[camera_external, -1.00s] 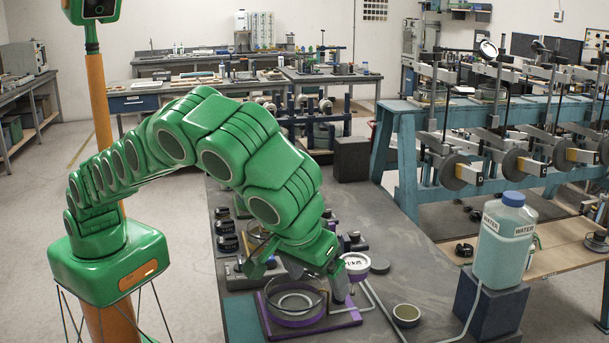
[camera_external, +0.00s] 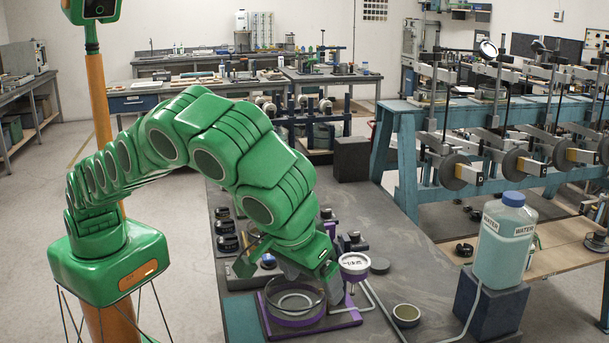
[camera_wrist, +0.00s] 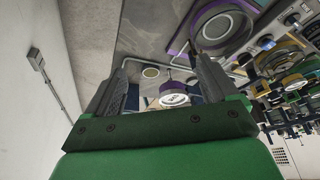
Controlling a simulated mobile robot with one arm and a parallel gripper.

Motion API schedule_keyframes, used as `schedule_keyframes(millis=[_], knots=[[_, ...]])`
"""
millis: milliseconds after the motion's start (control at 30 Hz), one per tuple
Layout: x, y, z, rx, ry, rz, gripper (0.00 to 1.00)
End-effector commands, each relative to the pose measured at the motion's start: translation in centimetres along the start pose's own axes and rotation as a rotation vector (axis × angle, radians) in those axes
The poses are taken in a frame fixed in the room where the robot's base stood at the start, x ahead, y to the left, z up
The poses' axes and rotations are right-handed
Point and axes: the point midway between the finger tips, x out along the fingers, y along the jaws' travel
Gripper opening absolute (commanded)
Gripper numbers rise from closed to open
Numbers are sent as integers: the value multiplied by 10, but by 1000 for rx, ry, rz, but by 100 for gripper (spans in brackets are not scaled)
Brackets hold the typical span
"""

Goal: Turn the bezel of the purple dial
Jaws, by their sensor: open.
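The purple dial (camera_external: 355,263) has a pale round face and a purple rim. It stands on a post by the purple-edged base plate in the external view. In the wrist view the dial (camera_wrist: 173,95) shows between my two grey fingers, beyond them, with its face toward the camera. My gripper (camera_external: 327,284) is just left of the dial in the external view, over the purple base. Its fingers (camera_wrist: 165,65) are spread apart and empty in the wrist view. I see no clear contact with the bezel. The fingertips are partly hidden in the external view.
A small round cup (camera_external: 406,315) and tubing lie to the right. A water bottle (camera_external: 506,240) stands on a dark block (camera_external: 490,302). Several dark weights stand to the left.

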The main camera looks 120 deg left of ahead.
Motion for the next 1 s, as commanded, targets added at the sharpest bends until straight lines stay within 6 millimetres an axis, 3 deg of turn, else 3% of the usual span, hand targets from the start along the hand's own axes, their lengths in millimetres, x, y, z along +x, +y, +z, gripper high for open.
schedule_keyframes(millis=[467,1000], knots=[[-7,-10,-64,607,-126,135,87],[-7,-29,-125,1317,-148,440,87]])
